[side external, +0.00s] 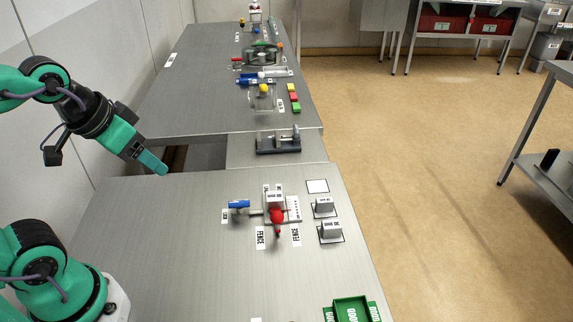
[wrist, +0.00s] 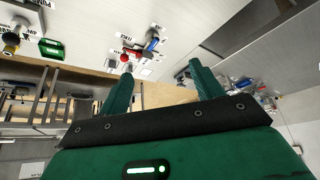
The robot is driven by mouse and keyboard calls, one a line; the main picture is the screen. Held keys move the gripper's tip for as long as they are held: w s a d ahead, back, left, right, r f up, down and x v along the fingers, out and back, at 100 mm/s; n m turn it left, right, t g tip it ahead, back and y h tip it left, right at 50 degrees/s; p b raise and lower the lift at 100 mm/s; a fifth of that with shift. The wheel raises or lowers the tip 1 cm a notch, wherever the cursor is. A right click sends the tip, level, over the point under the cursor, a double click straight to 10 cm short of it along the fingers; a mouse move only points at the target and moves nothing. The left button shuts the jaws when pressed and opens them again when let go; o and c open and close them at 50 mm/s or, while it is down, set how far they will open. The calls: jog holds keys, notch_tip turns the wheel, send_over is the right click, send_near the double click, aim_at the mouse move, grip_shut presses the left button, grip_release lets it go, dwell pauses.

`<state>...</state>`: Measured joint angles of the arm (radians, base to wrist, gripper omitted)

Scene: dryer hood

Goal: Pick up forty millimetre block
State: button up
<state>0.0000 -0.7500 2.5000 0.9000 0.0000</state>
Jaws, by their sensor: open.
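Three grey blocks with small dark markings show in the side view. One block (side external: 275,198) sits in a small fixture with a red handle (side external: 277,216). A second block (side external: 324,205) and a third block (side external: 331,229) stand on dark-edged pads to its right. The markings are too small to tell which is the forty millimetre block. My gripper (side external: 160,168) is in the air at the left, well apart from the blocks. In the wrist view my gripper (wrist: 161,72) has its two green fingers spread, with nothing held between them.
An empty white square pad (side external: 317,186) lies behind the second block. A blue part (side external: 239,204) is left of the fixture. A dark fixture (side external: 278,143) is behind. The bench's left part is clear.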

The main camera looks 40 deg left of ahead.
jog(key=shift+w, duration=0.1)
jog(key=n+g, duration=0.5)
jog(key=n, duration=0.4)
send_over(274, 197)
jog(key=f, duration=1.4)
jog(key=shift+s+a+f, duration=0.2)
jog(key=shift+f, duration=0.2)
jog(key=shift+w+d+f+g, duration=0.15)
jog(key=shift+w+f+g, duration=0.15)
jog(key=shift+f, duration=1.5)
